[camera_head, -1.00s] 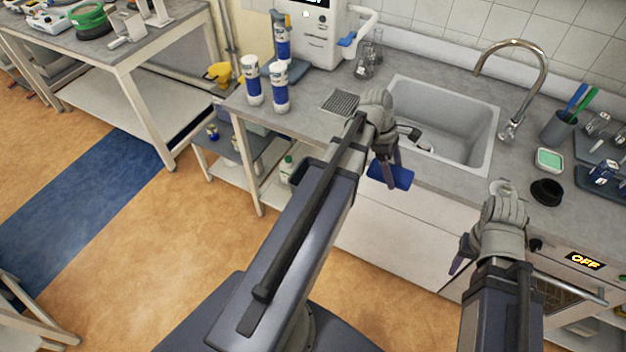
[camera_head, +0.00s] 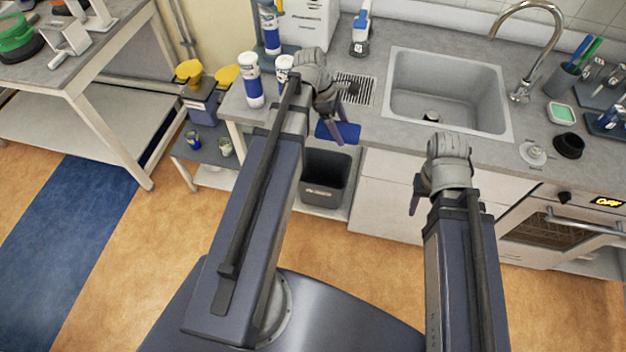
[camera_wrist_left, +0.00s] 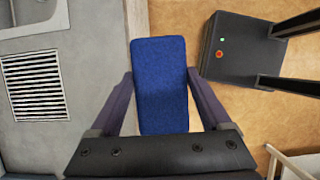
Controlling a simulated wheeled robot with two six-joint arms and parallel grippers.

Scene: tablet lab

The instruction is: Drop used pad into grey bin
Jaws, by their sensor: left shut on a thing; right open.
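The used pad is a blue rectangular pad (camera_head: 338,131), held in my left gripper (camera_head: 337,120). It also shows in the left wrist view (camera_wrist_left: 160,82), between the two fingers of the left gripper (camera_wrist_left: 163,90). The pad is in the air by the counter's front edge. The grey bin (camera_head: 326,183) is dark and open-topped; it stands on a low shelf under the counter, below the pad in the head view. Part of its rim is hidden behind my left arm. My right gripper (camera_head: 415,195) is open and empty, in front of the white cabinet.
The grey counter (camera_head: 385,146) has a sink (camera_head: 440,90) and a drain grille (camera_head: 355,88). Blue-white bottles (camera_head: 251,88) stand at its left end. A small shelf with yellow-lidded containers (camera_head: 222,77) is to the left. An oven (camera_head: 560,225) is at the right.

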